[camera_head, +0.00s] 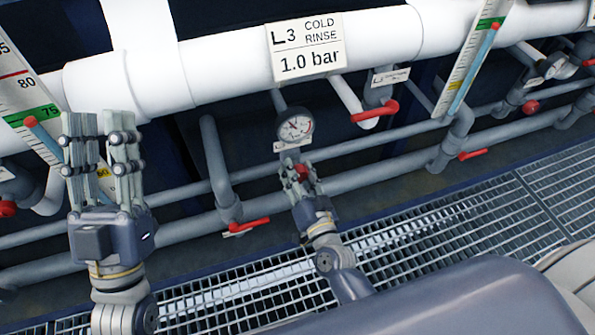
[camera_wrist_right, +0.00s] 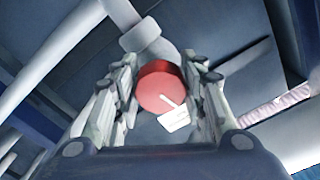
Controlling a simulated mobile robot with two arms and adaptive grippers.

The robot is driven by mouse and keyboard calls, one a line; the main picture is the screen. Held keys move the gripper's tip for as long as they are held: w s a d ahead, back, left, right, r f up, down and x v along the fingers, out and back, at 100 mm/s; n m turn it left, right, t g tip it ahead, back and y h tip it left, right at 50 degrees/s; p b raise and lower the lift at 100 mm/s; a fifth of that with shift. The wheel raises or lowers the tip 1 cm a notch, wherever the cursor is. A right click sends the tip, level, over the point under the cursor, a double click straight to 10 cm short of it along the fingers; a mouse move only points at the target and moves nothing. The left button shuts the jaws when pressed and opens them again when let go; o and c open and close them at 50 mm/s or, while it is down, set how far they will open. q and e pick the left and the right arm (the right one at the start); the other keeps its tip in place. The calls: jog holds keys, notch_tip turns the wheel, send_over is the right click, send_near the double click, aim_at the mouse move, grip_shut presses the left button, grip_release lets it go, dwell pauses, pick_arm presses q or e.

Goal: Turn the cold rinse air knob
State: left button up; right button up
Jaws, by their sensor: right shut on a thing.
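The red knob (camera_head: 302,172) sits on a grey pipe below a round pressure gauge (camera_head: 295,126). The sign above reads L3 COLD RINSE 1.0 bar. My right gripper (camera_head: 300,176) is shut on the red knob. In the right wrist view the round red knob (camera_wrist_right: 158,88) with a white pointer mark lies between the fingers of my right gripper (camera_wrist_right: 162,95). My left gripper (camera_head: 102,150) is raised at the left, in front of the white pipe and a level scale, with its fingers apart and nothing between them.
The cold rinse sign (camera_head: 306,46) hangs on a large white pipe (camera_head: 230,68). Red lever handles stick out nearby, one at the upper right (camera_head: 375,112) and one at the lower left (camera_head: 249,225). Grey pipes run behind. A metal grating (camera_head: 450,235) covers the floor.

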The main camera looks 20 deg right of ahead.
jog(key=m+p, duration=0.1)
jog(key=m, duration=0.2)
pick_arm(q)
jog(key=w+f+g+y, duration=0.2)
jog(key=w+f+g, duration=0.2)
jog(key=f, duration=0.2)
jog(key=shift+w+d+f+p, duration=0.15)
jog(key=shift+w+f+p, duration=0.05)
jog(key=shift+f+p, duration=0.15)
pick_arm(e)
jog(key=shift+m, duration=1)
jog(key=o, duration=1.1)
pick_arm(q)
jog(key=shift+g, duration=0.3)
pick_arm(e)
jog(key=s, duration=1.2)
jog(key=shift+d, duration=0.2)
